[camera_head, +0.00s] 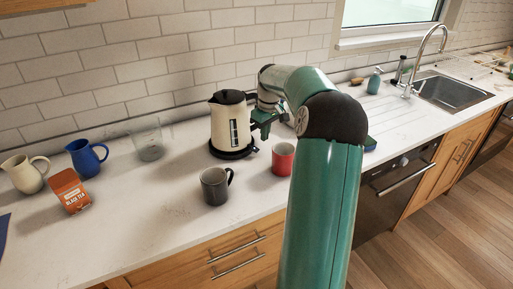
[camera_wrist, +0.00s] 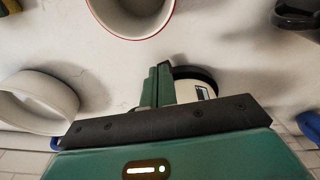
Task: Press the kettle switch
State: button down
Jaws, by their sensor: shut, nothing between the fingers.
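The cream kettle (camera_head: 221,128) with a black lid, handle and base stands upright on the counter in the head view. Part of it shows beyond my fingers in the wrist view (camera_wrist: 203,90). A small black piece juts from its lower right side, by the base, and may be the switch (camera_head: 252,149); I cannot make it out clearly. My gripper (camera_head: 261,132) is at the kettle's right, handle side, just above that piece. Its green fingers are together and empty in the wrist view (camera_wrist: 158,75). Whether they touch the kettle cannot be told.
A red mug (camera_head: 283,158) and a dark mug (camera_head: 213,188) stand in front of the kettle. A glass (camera_head: 149,146), blue jug (camera_head: 84,158), cream jug (camera_head: 24,174) and tea box (camera_head: 70,191) are left. A white round vessel (camera_wrist: 38,98) shows in the wrist view.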

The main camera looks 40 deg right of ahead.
notch_tip(320, 180, up, 9)
jog(key=shift+s+f, duration=0.15)
jog(key=shift+s, duration=0.25)
jog(key=s+a+r+t+h, duration=0.1)
jog(key=a+r, duration=0.2)
jog(key=a, duration=1)
jog(key=s+a+r+h, duration=0.1)
jog(key=a+r, duration=0.1)
jog(key=a, duration=1.1)
jog(key=s+a+f+t+y, duration=0.1)
jog(key=s+a+f, duration=0.2)
jog(key=s+a, duration=0.5)
jog(key=s+a+f+t+y, duration=0.1)
jog(key=s+a+f+t, duration=0.1)
jog(key=s+a, duration=0.7)
jog(key=shift+f, duration=0.55)
